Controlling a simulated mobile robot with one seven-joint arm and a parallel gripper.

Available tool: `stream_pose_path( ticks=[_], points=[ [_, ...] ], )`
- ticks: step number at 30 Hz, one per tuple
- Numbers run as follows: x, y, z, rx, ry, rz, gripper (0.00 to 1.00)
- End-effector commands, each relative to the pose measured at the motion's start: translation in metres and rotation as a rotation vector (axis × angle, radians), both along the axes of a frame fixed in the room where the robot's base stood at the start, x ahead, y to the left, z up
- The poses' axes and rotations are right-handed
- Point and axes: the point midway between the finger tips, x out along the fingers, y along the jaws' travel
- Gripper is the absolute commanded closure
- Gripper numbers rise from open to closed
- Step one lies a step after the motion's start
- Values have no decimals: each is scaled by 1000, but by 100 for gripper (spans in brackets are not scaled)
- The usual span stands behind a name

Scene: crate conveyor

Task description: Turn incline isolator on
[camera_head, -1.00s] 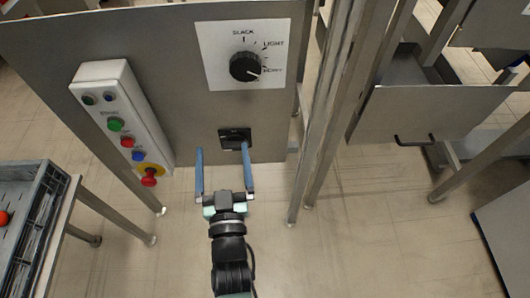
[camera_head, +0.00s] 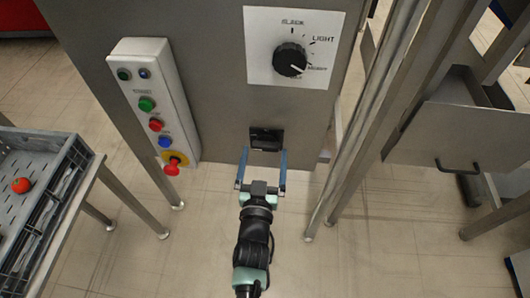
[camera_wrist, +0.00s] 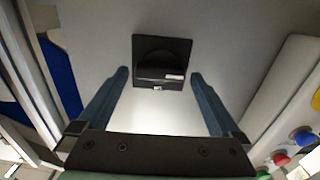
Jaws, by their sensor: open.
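The isolator (camera_head: 266,138) is a small black square switch low on the grey panel, below the dial. In the wrist view the isolator (camera_wrist: 161,62) shows as a black plate with a rounded knob and a small white label, just beyond the fingertips. My gripper (camera_head: 264,152) is open and empty, its two blue fingers pointing at the panel. In the wrist view my gripper (camera_wrist: 159,74) has one finger to each side below the isolator, and I see no contact with it. The knob's exact setting is too dark to read.
A black dial (camera_head: 290,60) on a white plate sits above the isolator. A white button box (camera_head: 155,105) with a red emergency knob (camera_head: 171,169) is to the left. A grey crate (camera_head: 70,190) stands at far left. Metal posts (camera_head: 370,120) rise close on the right.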

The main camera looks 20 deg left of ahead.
Motion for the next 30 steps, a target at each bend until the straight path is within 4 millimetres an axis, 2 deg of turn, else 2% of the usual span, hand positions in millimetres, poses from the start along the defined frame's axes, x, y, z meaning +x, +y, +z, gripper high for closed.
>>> stream_pose_path(
  ticks=[6,15,17,27,30],
  points=[
    [16,5,0,0,-1,0,0],
    [18,5,0,-1,1,0,0],
    [17,5,0,-1,1,0,9],
    [17,5,0,0,0,0,70],
    [17,5,0,1,0,0,73]
  ],
)
